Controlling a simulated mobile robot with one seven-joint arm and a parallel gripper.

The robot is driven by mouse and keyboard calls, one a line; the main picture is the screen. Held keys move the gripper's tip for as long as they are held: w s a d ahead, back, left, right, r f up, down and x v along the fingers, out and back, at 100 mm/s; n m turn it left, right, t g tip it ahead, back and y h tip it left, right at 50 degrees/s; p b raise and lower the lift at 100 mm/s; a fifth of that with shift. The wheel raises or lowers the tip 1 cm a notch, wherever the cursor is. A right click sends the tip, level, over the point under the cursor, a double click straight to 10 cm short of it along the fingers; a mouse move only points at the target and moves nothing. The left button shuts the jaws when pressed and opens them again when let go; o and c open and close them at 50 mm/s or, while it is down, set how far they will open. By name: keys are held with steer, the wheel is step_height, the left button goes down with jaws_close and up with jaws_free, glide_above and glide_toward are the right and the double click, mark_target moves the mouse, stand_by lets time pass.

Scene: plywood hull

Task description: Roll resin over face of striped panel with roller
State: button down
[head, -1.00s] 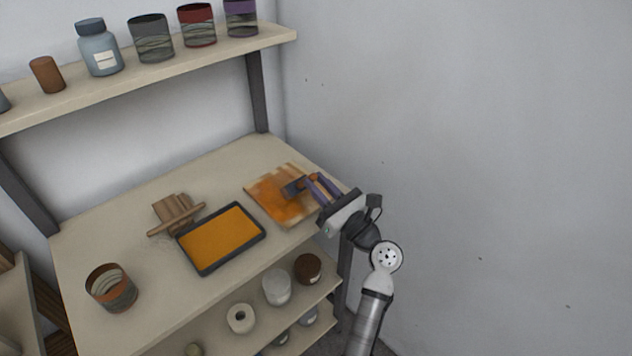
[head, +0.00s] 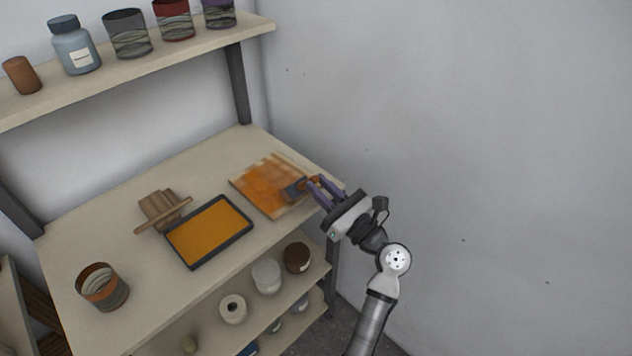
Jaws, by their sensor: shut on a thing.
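The striped panel (head: 258,186) lies flat on the tabletop at the right. Orange resin covers much of its face, and paler wood shows along its far and right edges. My gripper (head: 312,188) is over the panel's right side, its purple fingers shut on the roller (head: 293,188). The roller's dark head, with some orange on it, is at the panel's face; whether it touches is hard to tell. The fingers hide most of its handle. A black-rimmed tray (head: 209,232) of orange resin lies left of the panel.
A wooden rack (head: 160,208) stands behind the tray. An open can (head: 102,287) stands at the table's left. Jars and rolls sit on the shelf below (head: 266,276); cans line the upper shelf (head: 150,66). A bare wall is at right.

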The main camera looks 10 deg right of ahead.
steer(key=shift+w+a+p, duration=0.25)
steer(key=shift+w+a, duration=1.15)
steer(key=shift+w, duration=0.55)
steer(key=shift+w+a+p, duration=0.2)
steer(key=shift+w+a, duration=1.25)
steer(key=shift+w, duration=0.5)
steer(key=shift+w+a+p, duration=0.25)
steer(key=shift+w+a, duration=1.15)
steer(key=shift+w, duration=0.55)
step_height(320, 180, up, 6)
steer(key=c, duration=1.9)
jaws_free()
jaws_close()
steer(key=shift+s+d+r, duration=0.1)
steer(key=shift+d, duration=0.05)
